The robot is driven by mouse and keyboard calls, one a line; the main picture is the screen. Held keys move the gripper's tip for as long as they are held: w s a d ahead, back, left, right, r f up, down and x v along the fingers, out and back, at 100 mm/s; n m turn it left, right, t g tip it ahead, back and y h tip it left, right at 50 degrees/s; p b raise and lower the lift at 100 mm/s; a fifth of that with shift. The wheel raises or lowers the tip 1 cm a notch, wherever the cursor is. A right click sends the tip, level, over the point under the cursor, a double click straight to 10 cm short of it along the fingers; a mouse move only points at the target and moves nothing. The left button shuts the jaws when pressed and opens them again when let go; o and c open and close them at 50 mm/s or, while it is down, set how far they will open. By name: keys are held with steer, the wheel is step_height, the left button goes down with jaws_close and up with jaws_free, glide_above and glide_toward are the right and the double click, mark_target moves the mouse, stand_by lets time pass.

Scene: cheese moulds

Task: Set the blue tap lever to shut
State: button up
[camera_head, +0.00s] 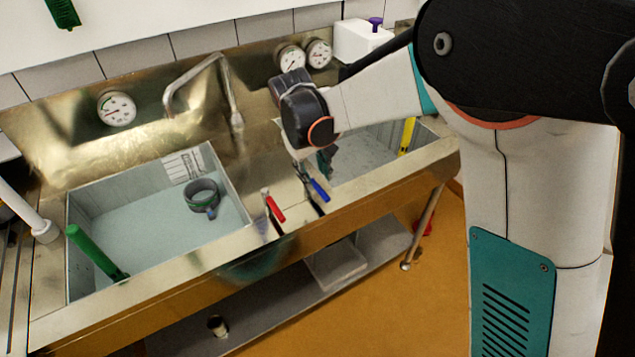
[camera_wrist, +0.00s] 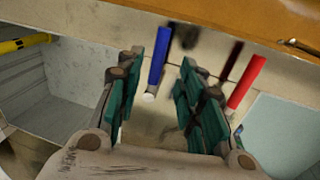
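The blue tap lever (camera_head: 320,189) sits on the sink's front ledge between the two basins, below my gripper (camera_head: 325,162) in the head view. In the wrist view the blue lever (camera_wrist: 160,56) shows as a straight blue handle with a pale round end. My gripper (camera_wrist: 163,68) is open there, with teal-padded fingers on either side of the gap. The blue handle lies in line with that gap, nearer the left finger. I cannot tell whether a finger touches it. The red lever (camera_head: 275,207) stands to its left in the head view and outside the right finger in the wrist view (camera_wrist: 246,82).
The right basin has a yellow-handled thing (camera_head: 407,136). A bent metal spout (camera_head: 235,100) rises behind the ledge. Gauges (camera_head: 318,53) line the back wall.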

step_height(320, 180, up, 6)
steer(key=a, duration=0.1)
steer(key=shift+s+r, duration=0.25)
steer(key=shift+s, duration=0.1)
steer(key=d+r+m+t, duration=0.1)
steer(key=d+r+m, duration=0.15)
steer(key=d, duration=0.55)
steer(key=d+r+m+t, duration=0.1)
steer(key=d+m, duration=0.2)
steer(key=d, duration=0.5)
steer(key=s+d+t+y, duration=0.1)
steer(key=s+d, duration=0.3)
steer(key=s, duration=0.7)
steer(key=s+d+r+m+t+b, duration=0.1)
steer(key=s+d+t, duration=0.2)
steer(key=s, duration=0.8)
steer(key=shift+s+d+r+y, duration=0.25)
steer(key=shift+d+y, duration=0.15)
steer(key=shift+d, duration=0.65)
